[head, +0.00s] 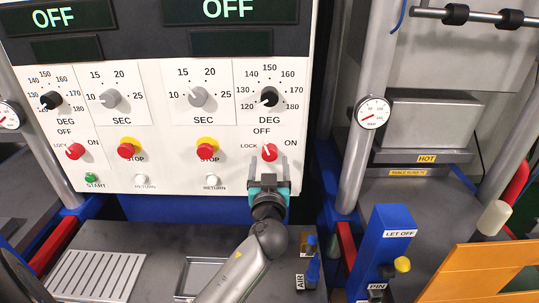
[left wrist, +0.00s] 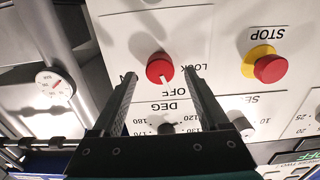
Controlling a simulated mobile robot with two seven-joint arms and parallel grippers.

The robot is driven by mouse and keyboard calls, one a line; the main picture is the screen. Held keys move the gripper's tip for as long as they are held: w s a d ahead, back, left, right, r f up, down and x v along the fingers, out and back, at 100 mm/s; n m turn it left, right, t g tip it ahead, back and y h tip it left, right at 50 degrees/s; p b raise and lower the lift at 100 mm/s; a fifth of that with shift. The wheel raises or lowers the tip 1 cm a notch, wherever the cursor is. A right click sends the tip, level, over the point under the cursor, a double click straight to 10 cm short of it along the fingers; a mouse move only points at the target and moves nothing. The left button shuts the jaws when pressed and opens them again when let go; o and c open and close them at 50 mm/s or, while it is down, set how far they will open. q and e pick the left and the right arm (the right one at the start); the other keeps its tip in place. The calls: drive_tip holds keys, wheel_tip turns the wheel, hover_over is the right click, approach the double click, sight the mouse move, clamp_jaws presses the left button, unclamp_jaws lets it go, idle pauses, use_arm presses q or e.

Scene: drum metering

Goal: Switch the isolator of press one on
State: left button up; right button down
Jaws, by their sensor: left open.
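Two red isolator knobs sit on the white control panel (head: 150,170), each marked LOCK, OFF and ON. The right isolator (head: 269,152) also shows in the left wrist view (left wrist: 160,68), upside down, with its white mark towards OFF. The left isolator (head: 75,151) is at the panel's far left; its setting is too small to tell. I cannot read which press each belongs to. My left gripper (head: 269,172) is open just below the right isolator. In the left wrist view its fingers (left wrist: 160,80) stand on either side of that knob, with no contact visible. My right gripper is out of view.
Red stop buttons on yellow collars (head: 127,150) (head: 207,149) sit between the isolators. A green start button (head: 90,177) and white return buttons (head: 212,181) are below. A grey post with a gauge (head: 372,112) stands right of the panel.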

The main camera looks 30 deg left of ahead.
sight(270, 153)
use_arm(q)
drive_tip(key=shift+x, duration=1.35)
drive_tip(key=shift+c, duration=0.4)
clamp_jaws()
